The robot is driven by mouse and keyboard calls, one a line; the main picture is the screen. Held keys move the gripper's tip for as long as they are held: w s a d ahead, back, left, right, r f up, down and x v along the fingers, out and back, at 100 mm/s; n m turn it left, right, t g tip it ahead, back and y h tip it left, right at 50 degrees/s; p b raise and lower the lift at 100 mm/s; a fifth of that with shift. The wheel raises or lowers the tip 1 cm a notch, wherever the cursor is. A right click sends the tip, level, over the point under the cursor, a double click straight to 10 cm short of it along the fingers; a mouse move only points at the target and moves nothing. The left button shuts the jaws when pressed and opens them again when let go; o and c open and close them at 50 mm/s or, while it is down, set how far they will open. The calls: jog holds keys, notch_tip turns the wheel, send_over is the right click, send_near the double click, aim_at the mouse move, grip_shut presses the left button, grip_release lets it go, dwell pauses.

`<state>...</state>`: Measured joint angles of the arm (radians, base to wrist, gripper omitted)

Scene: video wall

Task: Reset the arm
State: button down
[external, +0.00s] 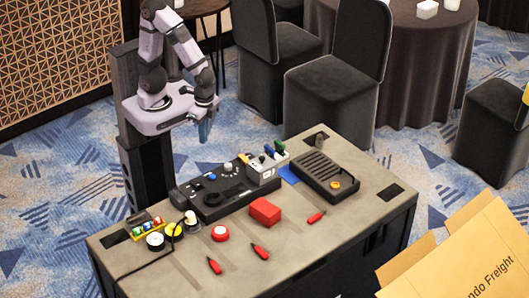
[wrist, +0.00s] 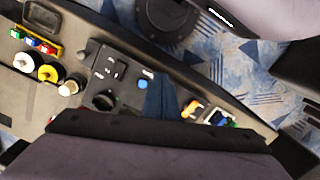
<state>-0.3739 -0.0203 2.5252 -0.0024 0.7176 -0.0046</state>
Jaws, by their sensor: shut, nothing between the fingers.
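My arm stands on its column behind the table, folded up at the upper left of the external view. My gripper (external: 205,131) points down above the table's back edge, clear of everything on it. Its blue fingers are shut and empty; they show in the wrist view (wrist: 160,97). Below and in front of it lies a black control panel (external: 222,200), which also shows in the wrist view (wrist: 118,78).
The grey table (external: 300,235) holds a red block (external: 265,211), a red button (external: 220,233), red-handled tools (external: 260,251), a grey box with coloured switches (external: 262,172) and a dark slotted unit (external: 322,176). A cardboard box (external: 470,250) stands at the front right. Dark chairs (external: 335,85) stand behind.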

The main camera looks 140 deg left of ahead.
jog(key=w+d+r+m+t, duration=0.1)
jog(key=d+m, duration=0.3)
jog(key=d, duration=0.4)
jog(key=shift+w+r, duration=0.4)
dwell(2.7)
